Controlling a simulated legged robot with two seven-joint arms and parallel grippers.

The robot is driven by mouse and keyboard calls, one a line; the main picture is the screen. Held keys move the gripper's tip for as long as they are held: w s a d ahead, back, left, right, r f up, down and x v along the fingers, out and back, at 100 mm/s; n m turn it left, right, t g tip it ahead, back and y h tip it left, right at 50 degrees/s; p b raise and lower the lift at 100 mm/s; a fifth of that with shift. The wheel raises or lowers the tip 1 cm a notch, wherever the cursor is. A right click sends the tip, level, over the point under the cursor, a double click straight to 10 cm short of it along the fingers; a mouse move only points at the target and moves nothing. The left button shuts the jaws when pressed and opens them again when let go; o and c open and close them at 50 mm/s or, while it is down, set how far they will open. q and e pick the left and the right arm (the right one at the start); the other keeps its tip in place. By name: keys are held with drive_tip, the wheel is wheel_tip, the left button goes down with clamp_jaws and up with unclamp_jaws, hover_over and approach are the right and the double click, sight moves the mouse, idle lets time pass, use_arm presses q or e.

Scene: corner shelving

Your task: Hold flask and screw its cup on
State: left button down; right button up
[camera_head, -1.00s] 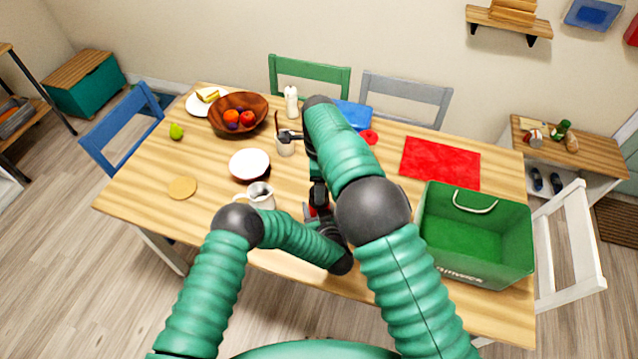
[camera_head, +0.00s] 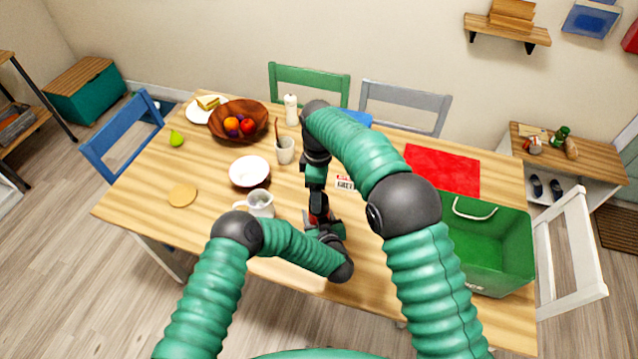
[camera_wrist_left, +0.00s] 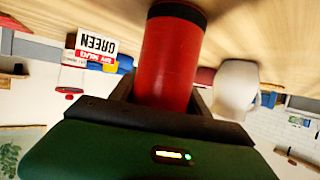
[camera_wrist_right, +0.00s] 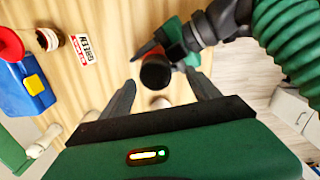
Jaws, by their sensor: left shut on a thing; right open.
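The flask is a red cylinder (camera_wrist_left: 170,55) with a black band at its table end in the left wrist view. My left gripper (camera_wrist_left: 165,95) is shut around its body, and shows low in the middle of the head view (camera_head: 322,228). In the right wrist view the flask's dark round end (camera_wrist_right: 155,73) lies between the fingers of my right gripper (camera_wrist_right: 161,80), which is open and does not visibly grip it. A pale round shape (camera_wrist_right: 160,102) shows just below that end; I cannot tell whether it is the cup. My right arm hides much of the flask in the head view.
A white mug (camera_head: 261,204) stands close left of the grippers, with a white bowl (camera_head: 249,171) behind it. A green crate (camera_head: 485,245) is at the right. A labelled jar (camera_wrist_right: 48,39) and blue case (camera_wrist_right: 28,88) lie beyond. The red mat (camera_head: 442,170) is clear.

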drive_tip(key=n, duration=0.6)
drive_tip(key=shift+w+r+n, duration=0.15)
drive_tip(key=shift+r+n, duration=0.25)
drive_tip(key=n, duration=0.5)
drive_tip(key=shift+w+r+n, duration=0.15)
drive_tip(key=shift+r+n, duration=0.2)
drive_tip(key=shift+n, duration=0.05)
drive_tip(key=n, duration=0.3)
drive_tip(key=shift+w+r+n, duration=0.1)
drive_tip(key=shift+r+n, duration=0.15)
drive_tip(key=shift+n, duration=0.05)
drive_tip(key=shift+f, duration=0.1)
wheel_tip(320, 180, down, 8)
drive_tip(key=shift+r, duration=0.1)
